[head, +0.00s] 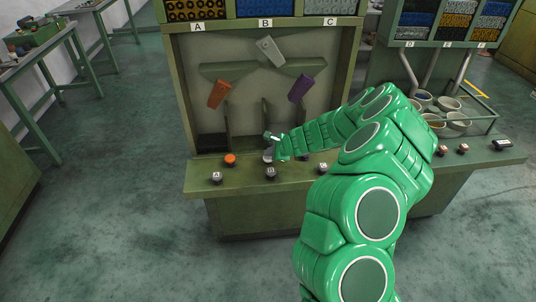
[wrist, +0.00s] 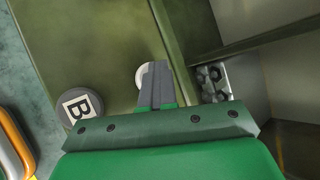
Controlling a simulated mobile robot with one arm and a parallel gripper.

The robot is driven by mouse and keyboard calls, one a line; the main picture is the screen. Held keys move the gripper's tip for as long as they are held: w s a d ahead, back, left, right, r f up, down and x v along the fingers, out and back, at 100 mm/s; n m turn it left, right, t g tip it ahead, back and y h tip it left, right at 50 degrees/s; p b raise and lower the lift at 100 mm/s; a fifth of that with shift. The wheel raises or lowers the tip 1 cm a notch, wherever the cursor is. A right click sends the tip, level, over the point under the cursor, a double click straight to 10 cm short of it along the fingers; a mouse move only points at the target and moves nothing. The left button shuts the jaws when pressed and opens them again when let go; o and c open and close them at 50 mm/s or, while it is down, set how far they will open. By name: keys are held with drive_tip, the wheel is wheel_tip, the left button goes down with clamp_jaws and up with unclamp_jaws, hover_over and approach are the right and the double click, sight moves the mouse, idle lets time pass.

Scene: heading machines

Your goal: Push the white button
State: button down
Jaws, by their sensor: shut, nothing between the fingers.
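The white button (wrist: 141,75) is a pale round disc on the green ledge in the wrist view, partly covered by my fingers. My gripper (wrist: 157,68) is shut and empty, with its grey fingertips over the right part of the button. I cannot tell whether they touch it. In the head view my gripper (head: 269,151) is low over the middle of the machine's ledge, behind the black B button (head: 270,174).
The B button also shows in the wrist view (wrist: 79,107), left of my fingers. On the ledge (head: 245,180) are an orange button (head: 230,160) and a black A button (head: 217,177). Orange, grey and purple chutes hang on the panel (head: 235,55) behind. Another machine stands at right.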

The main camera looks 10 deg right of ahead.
sight(270, 158)
drive_tip(key=shift+f, duration=0.6)
idle(0.3)
drive_tip(key=shift+s+r, duration=0.1)
drive_tip(key=shift+r, duration=3.35)
